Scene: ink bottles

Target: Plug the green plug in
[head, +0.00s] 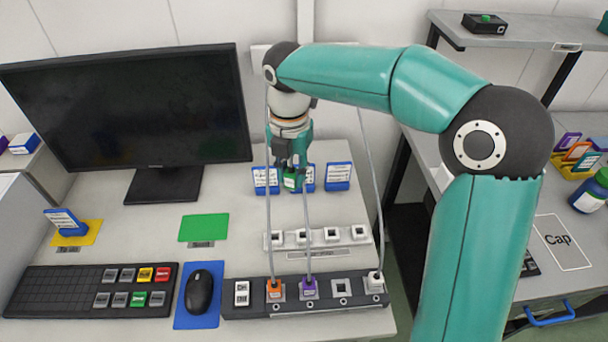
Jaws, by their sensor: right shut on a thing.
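My right gripper (291,172) reaches down above the back of the desk, shut on the green plug (292,182). The fingers hide much of the plug. A dark power strip (258,308) lies at the front of the desk, nearer than the gripper. It holds an orange plug (274,289), a purple plug (309,287) and a white plug (375,281), with an empty socket (341,288) between purple and white. A white socket strip (318,251) lies behind it. My left gripper is not in view.
Grey cables rise from the plugged-in plugs past my right arm. Blue card holders (338,177) stand behind the gripper. A monitor (130,105), keyboard (90,290), mouse (199,292) and green mat (204,228) are to the left. A side table (530,215) is right.

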